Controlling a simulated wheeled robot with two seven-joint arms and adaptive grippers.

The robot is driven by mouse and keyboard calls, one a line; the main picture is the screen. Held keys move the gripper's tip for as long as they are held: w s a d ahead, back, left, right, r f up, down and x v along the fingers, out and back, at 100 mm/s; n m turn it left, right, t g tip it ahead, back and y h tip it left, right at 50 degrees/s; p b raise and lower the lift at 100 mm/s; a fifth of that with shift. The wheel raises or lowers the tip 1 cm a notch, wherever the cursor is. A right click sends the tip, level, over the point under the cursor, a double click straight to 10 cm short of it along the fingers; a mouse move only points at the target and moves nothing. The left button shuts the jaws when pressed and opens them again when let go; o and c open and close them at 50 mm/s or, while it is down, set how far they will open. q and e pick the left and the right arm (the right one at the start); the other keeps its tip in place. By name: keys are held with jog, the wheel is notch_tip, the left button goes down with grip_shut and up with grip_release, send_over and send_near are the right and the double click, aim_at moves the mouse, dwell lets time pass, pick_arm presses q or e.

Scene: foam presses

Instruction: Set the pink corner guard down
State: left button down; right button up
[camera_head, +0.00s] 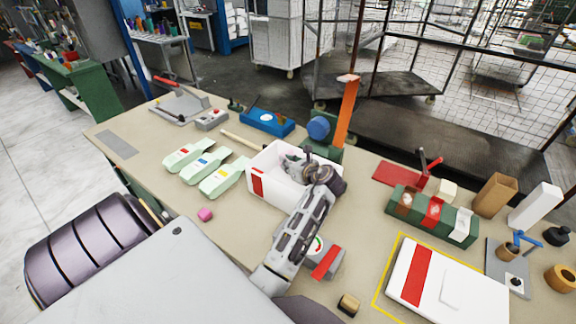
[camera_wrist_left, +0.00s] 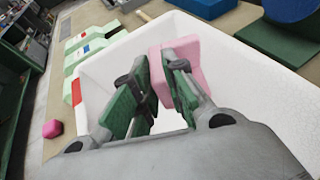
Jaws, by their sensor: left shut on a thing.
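My left gripper (camera_head: 297,164) reaches into the open white box (camera_head: 262,192) on the table. In the left wrist view, its green-padded fingers (camera_wrist_left: 158,92) are shut on the pink corner guard (camera_wrist_left: 208,64), which shows behind and beside the right finger. The guard is inside or just above the white box (camera_wrist_left: 262,98); I cannot tell whether it touches the bottom. In the head view I cannot make out the guard at the gripper. A separate small pink block (camera_head: 205,214) lies on the table left of the box, also in the left wrist view (camera_wrist_left: 52,128). My right gripper is not in view.
Several pale green packs (camera_head: 222,177) lie left of the box. A blue box (camera_head: 267,121) and a green stand with an orange strip (camera_head: 346,112) are behind it.

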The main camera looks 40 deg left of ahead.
pick_arm(q)
jog(key=shift+f, duration=0.55)
jog(key=shift+f+p, duration=0.45)
jog(key=shift+f, duration=0.1)
jog(key=c, duration=1.5)
grip_release()
jog(key=shift+o, duration=0.2)
jog(key=shift+r, duration=0.15)
